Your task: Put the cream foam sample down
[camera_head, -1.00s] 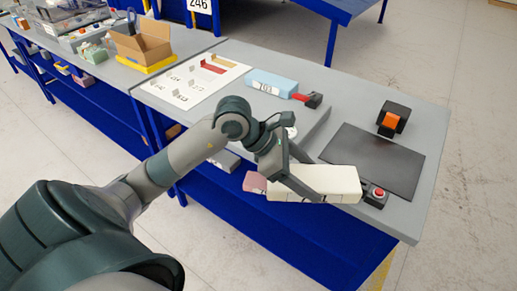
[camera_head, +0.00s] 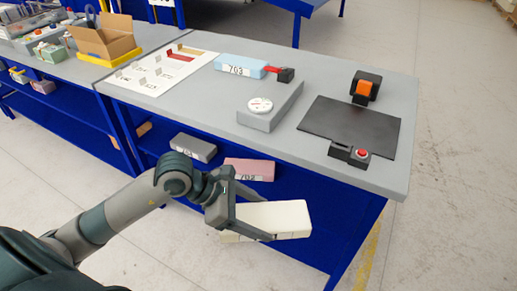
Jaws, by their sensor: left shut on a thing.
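The cream foam sample (camera_head: 274,217) is a long pale block. My left gripper (camera_head: 268,222) is shut on its left part, with the fingers along its sides. The block is held in front of the bench, lower than the grey top (camera_head: 225,108), and its right end sticks out freely. The underside of the block and what lies below it are hard to see. My right gripper does not show.
A pink block (camera_head: 250,169) and a grey block (camera_head: 193,148) sit on the blue shelf under the top. A grey scale-like box (camera_head: 270,112), black mat (camera_head: 350,127), red button (camera_head: 361,154), orange-black device (camera_head: 365,87) and blue block (camera_head: 240,66) stand on the top.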

